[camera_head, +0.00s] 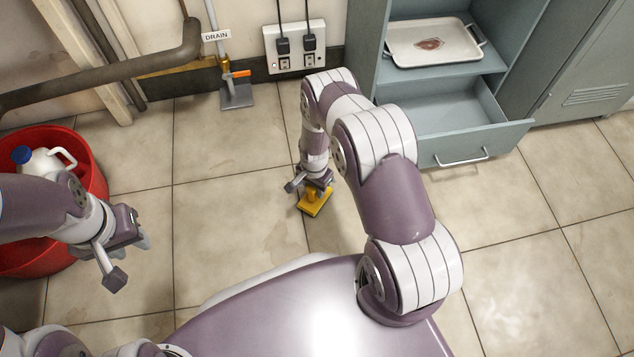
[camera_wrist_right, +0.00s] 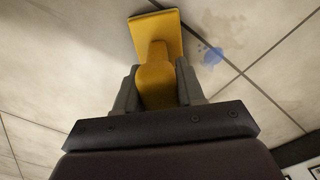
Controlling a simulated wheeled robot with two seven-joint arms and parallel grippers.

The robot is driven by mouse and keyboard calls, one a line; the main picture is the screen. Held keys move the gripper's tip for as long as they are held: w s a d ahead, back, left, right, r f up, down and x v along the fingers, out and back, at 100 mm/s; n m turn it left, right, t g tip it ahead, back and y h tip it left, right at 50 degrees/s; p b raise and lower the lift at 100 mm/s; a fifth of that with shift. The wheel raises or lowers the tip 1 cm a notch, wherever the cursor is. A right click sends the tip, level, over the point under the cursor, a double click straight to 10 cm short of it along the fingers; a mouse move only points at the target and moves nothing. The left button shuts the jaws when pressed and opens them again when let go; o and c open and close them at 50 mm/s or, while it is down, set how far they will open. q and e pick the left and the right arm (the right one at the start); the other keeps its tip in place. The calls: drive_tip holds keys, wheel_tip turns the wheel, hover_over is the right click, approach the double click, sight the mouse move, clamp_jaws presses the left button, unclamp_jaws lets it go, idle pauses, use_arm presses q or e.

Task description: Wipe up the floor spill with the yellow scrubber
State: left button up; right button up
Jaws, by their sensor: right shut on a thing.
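The yellow scrubber (camera_head: 315,203) is held by its handle in my right gripper (camera_head: 311,187), low over the floor or on it; I cannot tell if the pad touches. In the right wrist view, the gripper fingers (camera_wrist_right: 157,90) are shut on the handle, and the scrubber's flat pad (camera_wrist_right: 157,28) extends beyond. The blue spot is not clear in the head view. My left gripper (camera_head: 130,258) is open and empty at the left.
A red tub (camera_head: 92,160) with a white jug (camera_head: 40,162) stands at the left. A grey-blue cabinet (camera_head: 450,148) with an open drawer and a tray (camera_head: 432,55) is at the upper right. A drain pipe and sockets (camera_head: 295,48) are along the wall.

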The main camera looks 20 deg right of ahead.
drive_tip(key=shift+w+a+f, duration=0.1)
drive_tip(key=shift+w+a, duration=0.1)
drive_tip(key=shift+a, duration=0.35)
drive_tip(key=shift+w+a+f, duration=0.1)
drive_tip(key=shift+w+a, duration=0.05)
drive_tip(key=shift+a, duration=0.4)
drive_tip(key=shift+w+d+f+b, duration=0.1)
drive_tip(key=shift+w+d+b, duration=0.05)
drive_tip(key=shift+w+b, duration=0.5)
drive_tip(key=shift+w+d+b, duration=0.15)
drive_tip(key=shift+w+b, duration=0.4)
drive_tip(key=shift+w, duration=0.05)
drive_tip(key=shift+w+d+r, duration=0.1)
drive_tip(key=shift+w+r, duration=0.1)
drive_tip(key=shift+w, duration=0.2)
drive_tip(key=w+b, duration=0.3)
drive_tip(key=shift+d, duration=0.4)
drive_tip(key=shift+w, duration=0.2)
drive_tip(key=b, duration=0.1)
drive_tip(key=w, duration=0.1)
drive_tip(key=w+b, duration=0.1)
drive_tip(key=shift+d+f+b, duration=0.25)
drive_tip(key=shift+b, duration=0.05)
drive_tip(key=shift+w+d+r+b, duration=0.1)
drive_tip(key=shift+w+d+b, duration=0.05)
drive_tip(key=shift+w+b, duration=0.45)
drive_tip(key=shift+w+r, duration=0.1)
drive_tip(key=shift+w, duration=0.05)
